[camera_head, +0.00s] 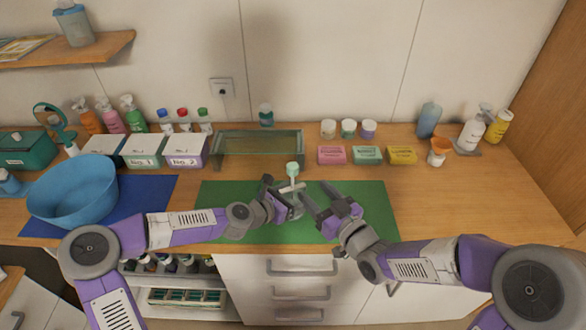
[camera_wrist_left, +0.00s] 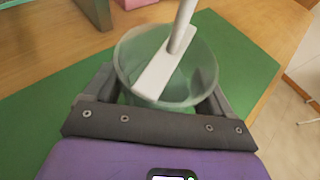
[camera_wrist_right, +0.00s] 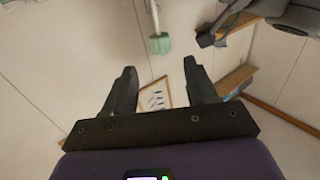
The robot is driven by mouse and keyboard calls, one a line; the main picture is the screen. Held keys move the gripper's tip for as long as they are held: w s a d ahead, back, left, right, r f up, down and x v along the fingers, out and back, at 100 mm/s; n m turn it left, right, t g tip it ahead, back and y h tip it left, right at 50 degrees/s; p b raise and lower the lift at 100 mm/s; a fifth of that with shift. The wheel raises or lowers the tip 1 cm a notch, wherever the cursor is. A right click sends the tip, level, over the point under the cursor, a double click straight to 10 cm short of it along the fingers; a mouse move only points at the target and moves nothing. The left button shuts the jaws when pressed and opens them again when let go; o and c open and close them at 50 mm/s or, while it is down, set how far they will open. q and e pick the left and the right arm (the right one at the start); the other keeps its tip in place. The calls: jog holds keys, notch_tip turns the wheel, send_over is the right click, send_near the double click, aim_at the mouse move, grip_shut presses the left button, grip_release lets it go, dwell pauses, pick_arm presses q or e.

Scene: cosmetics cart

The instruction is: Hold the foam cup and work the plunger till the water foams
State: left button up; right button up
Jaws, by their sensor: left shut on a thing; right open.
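The foam cup (camera_wrist_left: 205,75) is clear and pale green, and my left gripper (camera_wrist_left: 165,92) is shut around it over the green mat (camera_head: 222,218). A white bar lies across its mouth, and a white plunger rod (camera_wrist_left: 184,22) rises from it. The plunger's mint-green knob (camera_head: 292,169) is at the top; it also shows in the right wrist view (camera_wrist_right: 159,44). My right gripper (camera_head: 318,192) is open and empty, just right of the cup and below the knob. I cannot tell whether there is water or foam in the cup.
A glass-sided box (camera_head: 258,148) stands behind the mat, with pink, green and yellow soap boxes (camera_head: 367,155) to its right. A blue basin (camera_head: 72,190) stands at the left. The mat's right part is clear.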

aim_at(296, 172)
jog(key=x, duration=1)
jog(key=shift+w+a, duration=0.25)
grip_shut()
